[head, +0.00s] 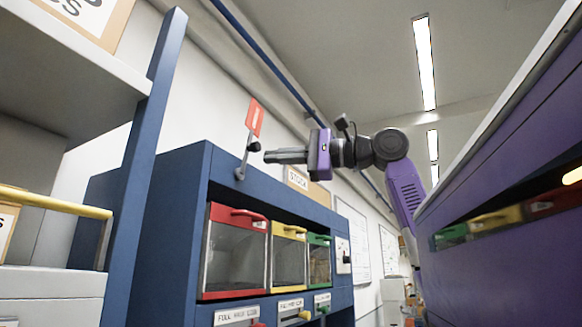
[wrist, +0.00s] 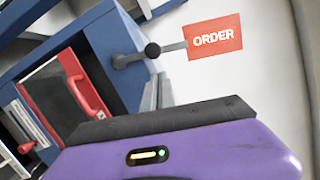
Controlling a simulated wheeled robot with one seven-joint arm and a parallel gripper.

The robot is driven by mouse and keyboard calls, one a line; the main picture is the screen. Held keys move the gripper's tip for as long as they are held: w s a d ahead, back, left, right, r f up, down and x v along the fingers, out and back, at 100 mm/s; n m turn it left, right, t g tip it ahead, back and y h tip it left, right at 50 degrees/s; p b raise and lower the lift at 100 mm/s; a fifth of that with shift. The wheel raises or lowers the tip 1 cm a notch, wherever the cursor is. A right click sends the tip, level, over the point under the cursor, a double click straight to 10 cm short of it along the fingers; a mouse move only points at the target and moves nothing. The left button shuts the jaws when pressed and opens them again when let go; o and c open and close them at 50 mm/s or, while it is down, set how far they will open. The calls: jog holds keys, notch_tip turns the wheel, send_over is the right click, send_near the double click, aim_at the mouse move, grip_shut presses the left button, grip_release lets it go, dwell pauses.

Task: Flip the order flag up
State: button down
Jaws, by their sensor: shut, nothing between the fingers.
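The order flag (head: 255,117) is a red plate on a thin grey arm with a black knob (head: 254,147), mounted on the upper front of the blue cabinet. In the head view the arm rises from its pivot (head: 240,174), leaning slightly right, with the plate at the top. The wrist view shows the red plate (wrist: 214,37) lettered ORDER and the knob (wrist: 152,50) side-on. My gripper (head: 267,157) is shut and empty, pointing left, with its tips close to the knob. I cannot tell whether they touch it. In the wrist view the fingers (wrist: 158,92) show just below the knob.
The blue cabinet (head: 180,195) holds red, yellow and green bins (head: 236,255) below a STOCK sign (head: 298,180). A shelf unit with a blue post (head: 150,130) stands at left. A purple-sided unit (head: 490,170) bounds the right. Open air surrounds the flag plate.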

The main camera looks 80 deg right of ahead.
aim_at(259, 147)
jog(key=shift+w+a+r, duration=0.15)
jog(key=shift+w+a, duration=0.05)
jog(key=shift+a, duration=0.5)
jog(key=shift+w+a+r, duration=0.2)
jog(key=shift+a+r, duration=0.3)
jog(key=shift+a, duration=0.3)
